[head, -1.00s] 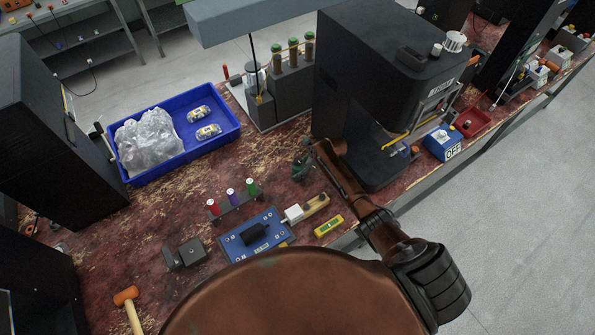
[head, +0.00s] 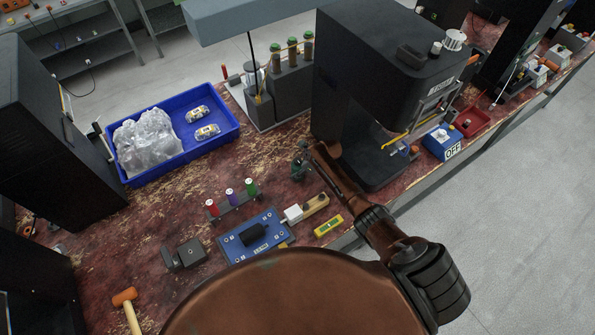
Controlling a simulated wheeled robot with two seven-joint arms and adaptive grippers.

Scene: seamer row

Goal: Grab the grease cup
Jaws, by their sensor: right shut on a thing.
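My right arm comes in from the lower right and reaches over the workbench. My right gripper (head: 301,163) is a small dark, greenish shape at its far end, left of the black seamer machine's base. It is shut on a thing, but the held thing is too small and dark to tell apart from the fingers. I cannot make out a grease cup clearly anywhere else on the bench. My left gripper is not in view.
A blue tray (head: 225,152) with a clear bag stands at the back left. The black machine (head: 375,75) rises right of my gripper. Red, purple and green bottles (head: 231,196), a blue fixture plate (head: 233,250), a yellow level (head: 328,225) and a mallet (head: 124,297) lie in front.

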